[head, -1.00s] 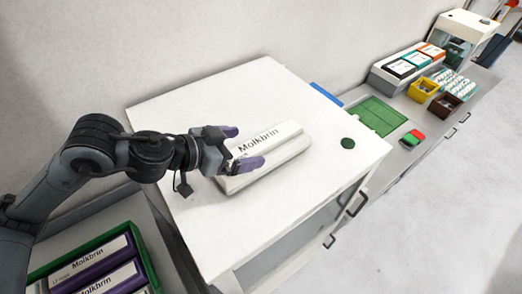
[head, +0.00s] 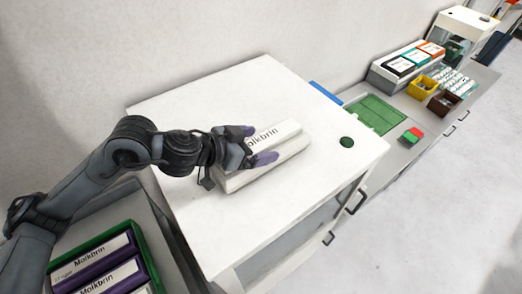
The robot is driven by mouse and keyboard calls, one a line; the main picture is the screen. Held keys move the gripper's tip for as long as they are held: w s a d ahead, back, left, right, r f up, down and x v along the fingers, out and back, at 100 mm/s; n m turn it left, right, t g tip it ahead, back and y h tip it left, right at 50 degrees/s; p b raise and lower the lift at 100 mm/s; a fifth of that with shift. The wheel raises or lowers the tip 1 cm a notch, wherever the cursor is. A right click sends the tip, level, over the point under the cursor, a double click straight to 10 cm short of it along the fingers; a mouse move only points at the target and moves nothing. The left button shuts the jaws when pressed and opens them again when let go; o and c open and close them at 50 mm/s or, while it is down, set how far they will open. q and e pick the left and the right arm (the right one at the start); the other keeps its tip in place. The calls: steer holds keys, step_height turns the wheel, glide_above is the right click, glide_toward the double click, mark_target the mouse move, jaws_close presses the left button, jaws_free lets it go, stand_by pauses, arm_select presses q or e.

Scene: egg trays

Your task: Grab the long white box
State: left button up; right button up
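The long white box (head: 284,133), marked with dark "Molkbrin" lettering, lies on the white cabinet top (head: 225,98). A white tray-like base (head: 290,155) shows under and in front of it. My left gripper (head: 256,145) is over the left end of the box, with its two purple fingertips apart, one on the far side and one on the near side. The gripper covers the first letter and the box's left end. I cannot tell whether the fingers touch it. My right gripper is not in view.
A green crate (head: 142,240) with purple-and-white Molkbrin boxes stands lower left. To the right, a lower counter holds a green mat (head: 376,114), a red-and-green block (head: 412,136), and yellow (head: 421,88) and brown (head: 443,103) bins.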

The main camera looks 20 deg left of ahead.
arm_select(q)
steer(key=c, duration=0.5)
steer(key=shift+r, duration=0.15)
steer(key=shift+c, duration=0.7)
steer(key=shift+r, duration=0.15)
